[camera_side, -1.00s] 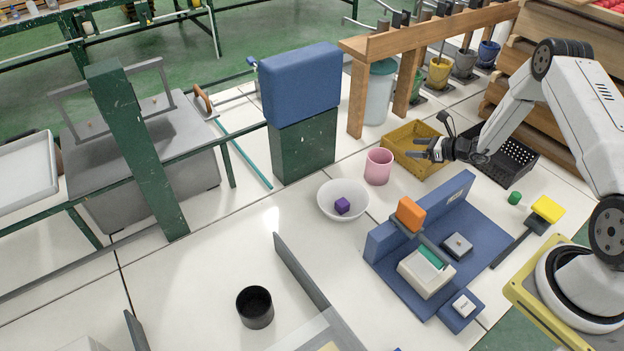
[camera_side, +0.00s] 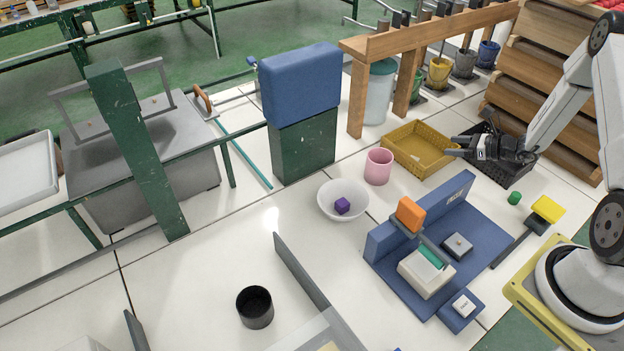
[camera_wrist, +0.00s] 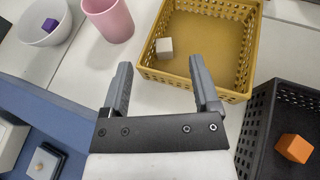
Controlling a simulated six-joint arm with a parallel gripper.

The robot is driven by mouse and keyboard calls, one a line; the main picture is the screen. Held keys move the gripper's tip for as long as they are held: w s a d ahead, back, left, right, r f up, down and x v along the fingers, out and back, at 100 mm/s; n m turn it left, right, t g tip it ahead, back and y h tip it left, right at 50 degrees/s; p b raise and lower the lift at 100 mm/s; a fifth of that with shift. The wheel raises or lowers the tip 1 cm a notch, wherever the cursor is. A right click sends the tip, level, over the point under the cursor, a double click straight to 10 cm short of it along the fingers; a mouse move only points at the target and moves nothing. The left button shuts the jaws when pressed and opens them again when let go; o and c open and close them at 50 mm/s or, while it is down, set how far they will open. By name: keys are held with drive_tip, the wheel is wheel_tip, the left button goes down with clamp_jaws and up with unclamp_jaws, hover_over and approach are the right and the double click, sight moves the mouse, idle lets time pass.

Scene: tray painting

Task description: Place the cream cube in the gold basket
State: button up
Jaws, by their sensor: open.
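The cream cube (camera_wrist: 165,48) lies inside the gold basket (camera_wrist: 188,80), near its left side, in the wrist view. In the side view the gold basket (camera_side: 402,165) stands to the right of the pink cup, with a small pale patch of the cube (camera_side: 416,157) on its floor. My gripper (camera_side: 455,147) is open and empty, beside the basket's right end. In the wrist view the fingers of my gripper (camera_wrist: 164,88) are spread apart, just short of the basket's near rim. The cube is apart from the fingers.
A black basket (camera_wrist: 258,132) holding an orange cube (camera_wrist: 294,148) stands right of the gold one. A pink cup (camera_side: 378,166) and a white bowl (camera_side: 331,213) with a purple cube (camera_side: 342,205) stand to the left. A blue fixture (camera_side: 480,235) lies in front.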

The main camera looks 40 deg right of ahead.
drive_tip(key=shift+s+d+r, duration=0.15)
drive_tip(key=shift+s+r, duration=0.05)
drive_tip(key=shift+s, duration=0.25)
idle(0.3)
drive_tip(key=s+a+r+n+g+y, duration=0.1)
drive_tip(key=s+a+r+n+g, duration=0.15)
drive_tip(key=a+n+g, duration=0.4)
drive_tip(key=s+a+r+n+g+y, duration=0.1)
drive_tip(key=a+r+n+g, duration=0.25)
drive_tip(key=a+n, duration=0.55)
drive_tip(key=s+a+r+n+h, duration=0.3)
drive_tip(key=a+n, duration=0.3)
drive_tip(key=n, duration=0.2)
drive_tip(key=s+a+r+n+h, duration=0.4)
drive_tip(key=a+n, duration=0.1)
drive_tip(key=n, duration=0.3)
drive_tip(key=shift+a+r, duration=0.35)
drive_tip(key=shift+r, duration=0.05)
